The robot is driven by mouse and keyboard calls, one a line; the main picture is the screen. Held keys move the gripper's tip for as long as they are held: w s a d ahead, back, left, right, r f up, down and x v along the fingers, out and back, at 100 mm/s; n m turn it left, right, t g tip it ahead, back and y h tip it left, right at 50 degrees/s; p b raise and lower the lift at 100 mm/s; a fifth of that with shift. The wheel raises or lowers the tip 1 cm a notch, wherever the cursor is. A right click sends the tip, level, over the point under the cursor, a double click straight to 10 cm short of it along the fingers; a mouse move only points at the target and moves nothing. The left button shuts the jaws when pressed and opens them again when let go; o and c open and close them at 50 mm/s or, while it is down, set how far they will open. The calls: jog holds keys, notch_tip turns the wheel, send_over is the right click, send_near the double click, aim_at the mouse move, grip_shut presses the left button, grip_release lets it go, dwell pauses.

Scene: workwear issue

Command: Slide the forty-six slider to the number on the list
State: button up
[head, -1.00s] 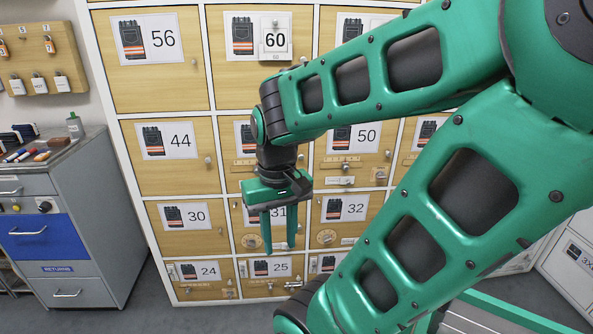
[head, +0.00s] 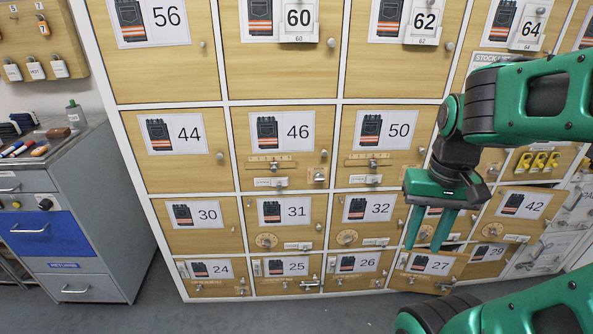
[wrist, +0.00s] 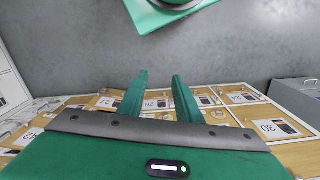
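The locker door marked 46 (head: 240,140) is shut, in the second row of the head view. Its slider (head: 274,167) is a small knob on a wooden scale strip below the picture card; the scale's marks are too small to read. A small label plate sits under it. A sheet headed "STOCK LIST" (head: 488,58) is at upper right, mostly hidden behind my arm, its entries unreadable. My gripper (head: 422,246) points down, open and empty, in front of locker 27, well right of and below the slider. Its two spread fingers show in the wrist view (wrist: 160,77).
Locker 50 (head: 415,140) has a similar slider strip (head: 374,161). Doors 42 (head: 485,218) and 27 (head: 405,282) look ajar near my gripper. A grey cabinet (head: 100,200) with a blue drawer stands at left. The floor before the left lockers is clear.

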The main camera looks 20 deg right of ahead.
jog(key=shift+s+d, duration=0.1)
jog(key=shift+d, duration=0.2)
jog(key=shift+o, duration=0.6)
jog(key=shift+s+d+r, duration=0.1)
jog(key=shift+s+r, duration=0.05)
jog(key=shift+s, duration=0.3)
jog(key=w+d+f+m+t+h, duration=0.1)
jog(key=w+d+f+m+h, duration=0.2)
jog(key=w, duration=0.5)
jog(key=w+d+f+m+t+h, duration=0.1)
jog(key=w+d+f+h, duration=0.2)
jog(key=w, duration=0.4)
jog(key=w+d+f+m+h, duration=0.1)
jog(key=w+f+m+h, duration=0.1)
jog(key=w+f+h, duration=0.45)
jog(key=n+t+y, duration=0.7)
jog(key=n+t, duration=0.2)
jog(key=t, duration=0.6)
send_near(274, 170)
jog(key=shift+h, duration=0.25)
jog(key=x, duration=0.8)
jog(key=shift+w, duration=0.45)
